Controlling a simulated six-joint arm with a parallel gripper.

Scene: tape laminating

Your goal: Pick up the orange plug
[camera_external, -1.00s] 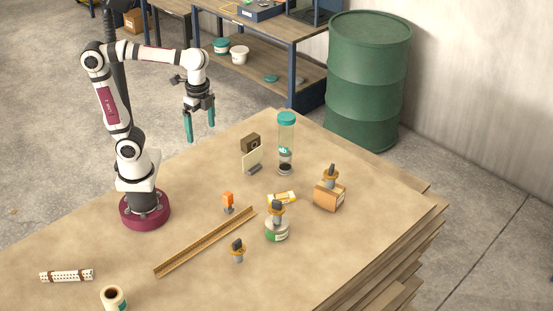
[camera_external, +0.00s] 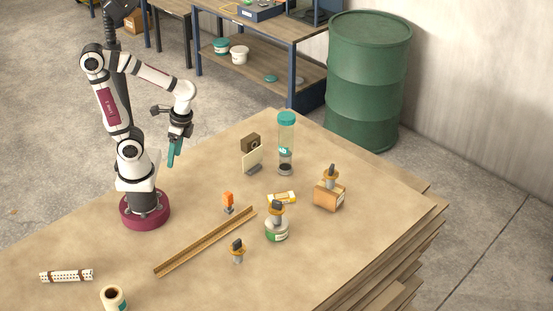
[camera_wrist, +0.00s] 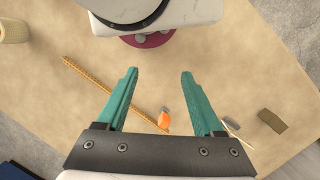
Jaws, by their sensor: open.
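The orange plug (camera_external: 228,199) stands upright on the table, on a small grey base, close to the far end of the brown angle rail. In the wrist view the orange plug (camera_wrist: 164,119) shows between my two teal fingers, well below them. My gripper (camera_external: 172,163) is open and empty, in the air above the table's far left part, up and to the left of the plug. In the wrist view my gripper (camera_wrist: 158,75) has its fingers wide apart with nothing between them.

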